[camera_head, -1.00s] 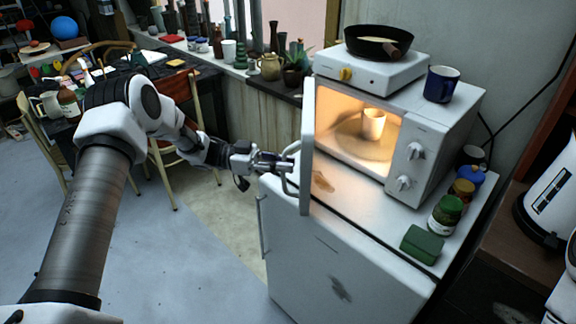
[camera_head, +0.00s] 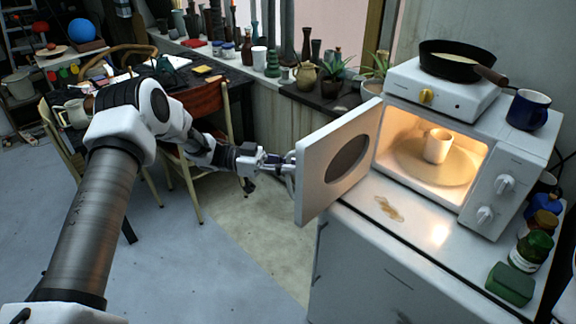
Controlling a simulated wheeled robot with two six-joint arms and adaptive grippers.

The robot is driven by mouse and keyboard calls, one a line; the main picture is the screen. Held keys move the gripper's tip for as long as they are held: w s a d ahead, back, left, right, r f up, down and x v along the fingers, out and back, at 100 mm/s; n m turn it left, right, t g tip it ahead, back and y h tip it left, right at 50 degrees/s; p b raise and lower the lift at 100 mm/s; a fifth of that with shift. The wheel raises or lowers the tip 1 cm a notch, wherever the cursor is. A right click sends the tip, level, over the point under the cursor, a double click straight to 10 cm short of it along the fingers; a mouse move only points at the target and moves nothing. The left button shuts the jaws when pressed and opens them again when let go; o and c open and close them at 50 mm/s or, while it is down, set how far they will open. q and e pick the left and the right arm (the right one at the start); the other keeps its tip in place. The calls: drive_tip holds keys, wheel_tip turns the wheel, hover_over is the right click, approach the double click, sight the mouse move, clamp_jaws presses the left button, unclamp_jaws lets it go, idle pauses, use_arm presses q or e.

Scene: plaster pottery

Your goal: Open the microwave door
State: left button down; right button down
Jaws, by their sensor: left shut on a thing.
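The white microwave (camera_head: 508,163) stands on a white fridge-like cabinet, its lit cavity facing me. Its door (camera_head: 340,165) is swung wide open to the left, and its outer edge is toward my left arm. My left gripper (camera_head: 284,167) is shut on the door handle (camera_head: 291,172) at the door's outer side; the door partly hides the fingertips. A white cup (camera_head: 437,146) stands on the turntable inside the microwave. My right gripper is not in view.
A hot plate (camera_head: 442,97) with a black pan (camera_head: 457,61) and a blue mug (camera_head: 528,109) sit on the microwave. Jars (camera_head: 531,250) and a green block (camera_head: 510,284) stand at the cabinet's right. A chair (camera_head: 205,130) is behind my left arm. Floor in front is clear.

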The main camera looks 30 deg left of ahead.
use_arm(q)
drive_tip(key=shift+a+f, duration=0.1)
idle(0.3)
drive_tip(key=c, duration=1.2)
unclamp_jaws()
drive_tip(key=shift+o, duration=0.2)
drive_tip(key=shift+a, duration=0.1)
drive_tip(key=v, duration=1.2)
